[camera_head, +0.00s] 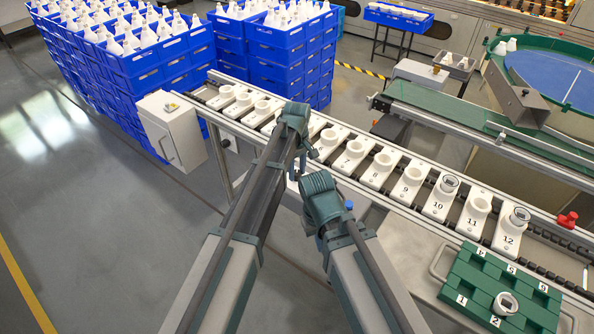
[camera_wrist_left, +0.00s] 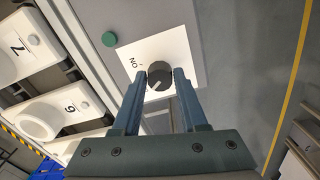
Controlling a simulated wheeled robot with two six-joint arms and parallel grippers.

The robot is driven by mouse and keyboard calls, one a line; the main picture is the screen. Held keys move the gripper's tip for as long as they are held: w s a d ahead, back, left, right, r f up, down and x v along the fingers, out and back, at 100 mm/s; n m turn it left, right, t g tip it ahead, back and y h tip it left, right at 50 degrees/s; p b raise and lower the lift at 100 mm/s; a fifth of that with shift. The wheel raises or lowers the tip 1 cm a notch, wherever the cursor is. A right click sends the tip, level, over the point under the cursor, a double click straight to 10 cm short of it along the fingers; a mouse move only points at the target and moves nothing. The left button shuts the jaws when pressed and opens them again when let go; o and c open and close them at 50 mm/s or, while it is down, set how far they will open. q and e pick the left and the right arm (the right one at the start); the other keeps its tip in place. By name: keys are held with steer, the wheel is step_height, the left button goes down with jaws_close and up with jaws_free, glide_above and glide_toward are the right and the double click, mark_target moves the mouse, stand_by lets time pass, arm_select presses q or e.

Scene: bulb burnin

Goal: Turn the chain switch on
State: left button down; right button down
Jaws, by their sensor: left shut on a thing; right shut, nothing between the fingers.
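The chain switch is a round black knob (camera_wrist_left: 158,76) with a pale pointer line, on a white plate (camera_wrist_left: 178,50) marked ON, in the left wrist view. The pointer line is on the side of the knob nearer my fingers and does not point at the ON mark. My left gripper (camera_wrist_left: 160,84) is shut on the knob, one finger on each side; in the head view it (camera_head: 302,160) hangs at the conveyor's near side, where the arms hide the knob. My right gripper (camera_head: 322,235) is shut and empty, lower and nearer.
The conveyor carries numbered white sockets (camera_head: 412,180), with bulbs in some. A green tray (camera_head: 463,268) lies at the right front. Blue crates (camera_head: 275,50) and a grey cabinet (camera_head: 172,130) stand behind and left.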

mark_target(297, 173)
arm_select(q)
steer(key=m, duration=0.6)
steer(key=shift+m, duration=0.3)
steer(key=m, duration=0.3)
steer(key=shift+m, duration=2.1)
steer(key=shift+c, duration=2.2)
jaws_free()
steer(key=shift+r, duration=0.15)
step_height(297, 173, up, 14)
steer(key=p, duration=1.4)
steer(key=shift+f, duration=0.25)
